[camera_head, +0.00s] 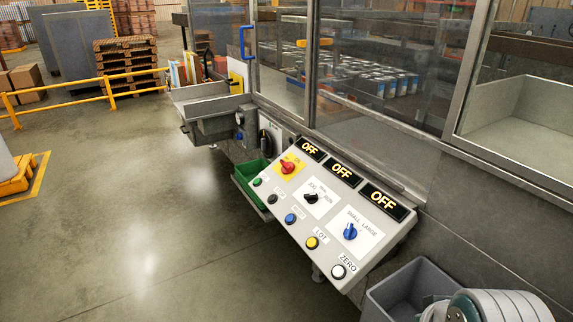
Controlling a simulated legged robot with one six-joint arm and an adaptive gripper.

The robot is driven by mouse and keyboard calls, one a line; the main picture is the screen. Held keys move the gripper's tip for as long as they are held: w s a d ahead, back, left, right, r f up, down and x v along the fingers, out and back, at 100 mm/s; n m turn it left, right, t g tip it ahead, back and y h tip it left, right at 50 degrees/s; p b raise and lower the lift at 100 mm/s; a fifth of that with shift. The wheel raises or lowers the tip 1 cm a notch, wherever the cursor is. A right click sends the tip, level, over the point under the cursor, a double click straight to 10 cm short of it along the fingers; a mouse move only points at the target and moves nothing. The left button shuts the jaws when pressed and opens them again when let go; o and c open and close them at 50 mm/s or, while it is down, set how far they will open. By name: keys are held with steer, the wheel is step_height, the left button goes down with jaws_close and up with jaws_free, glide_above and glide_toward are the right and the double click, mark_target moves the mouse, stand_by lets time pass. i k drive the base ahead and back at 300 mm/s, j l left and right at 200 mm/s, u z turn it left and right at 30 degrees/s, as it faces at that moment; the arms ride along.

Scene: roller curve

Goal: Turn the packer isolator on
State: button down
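A sloped grey control panel (327,217) stands at the centre right in the head view. Three dark displays along the top edge read OFF: the left (310,149), the middle (342,173) and the right (384,201). Below them are a black selector (311,198) and a blue selector (350,232) marked SMALL LARGE. My gripper is out of view; part of my arm seems to show at the bottom right.
Several push buttons line the panel's lower edge, including a yellow one (312,242) and a white one (338,271). A green bin (249,182) is left of the panel, a grey bin (405,292) right of it. Glazed guarding stands behind. The floor (150,220) at left is clear.

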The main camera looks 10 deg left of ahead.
mark_target(288, 167)
steer(key=i+j, duration=0.4)
steer(key=j, duration=0.15)
steer(key=i+j, duration=0.85)
steer(key=j, duration=0.25)
steer(key=i+j, duration=0.45)
steer(key=j, duration=0.1)
